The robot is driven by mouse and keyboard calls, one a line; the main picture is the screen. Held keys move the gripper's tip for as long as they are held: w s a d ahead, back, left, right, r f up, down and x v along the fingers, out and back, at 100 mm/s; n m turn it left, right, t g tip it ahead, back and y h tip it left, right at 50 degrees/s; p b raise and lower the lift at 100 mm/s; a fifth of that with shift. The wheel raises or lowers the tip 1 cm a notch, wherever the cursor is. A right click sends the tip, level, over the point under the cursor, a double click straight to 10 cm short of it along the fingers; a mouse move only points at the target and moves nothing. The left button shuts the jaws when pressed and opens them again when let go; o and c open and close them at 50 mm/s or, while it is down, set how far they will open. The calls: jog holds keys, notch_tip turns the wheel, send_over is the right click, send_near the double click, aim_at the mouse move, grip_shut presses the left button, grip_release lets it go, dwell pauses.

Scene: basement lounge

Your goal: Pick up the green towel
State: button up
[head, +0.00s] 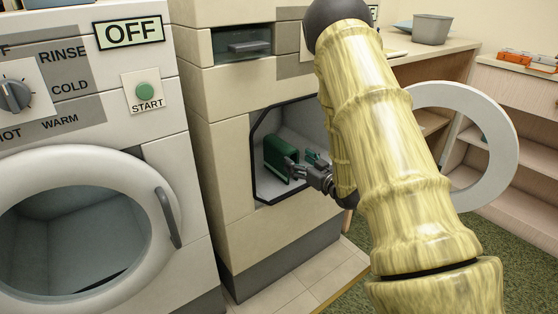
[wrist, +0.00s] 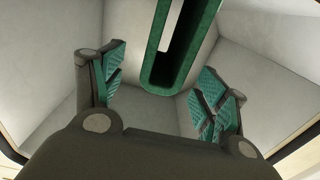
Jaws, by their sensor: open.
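The green towel (head: 281,156) is a folded, upright dark green shape inside the open compartment of the beige machine. In the wrist view the towel (wrist: 160,78) hangs as a narrow green U-shaped fold at the top middle, with a pale strip between its sides. My gripper (head: 305,166) reaches through the opening, just right of the towel in the head view. In the wrist view my gripper (wrist: 163,102) is open, its two green-padded fingers spread to either side below the towel. I cannot tell whether a finger touches it.
A counter (head: 425,48) holds a grey bin (head: 432,30).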

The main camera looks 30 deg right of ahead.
aim_at(283, 152)
jog(key=w+b, duration=0.1)
jog(key=w, duration=0.1)
jog(key=w+b, duration=0.1)
jog(key=w, duration=0.2)
jog(key=w+a+b, duration=0.1)
jog(key=w, duration=0.2)
jog(key=shift+f, duration=0.35)
jog(key=shift+w+r, duration=0.15)
jog(key=shift+w, duration=0.15)
jog(key=shift+c, duration=0.4)
jog(key=c, duration=1)
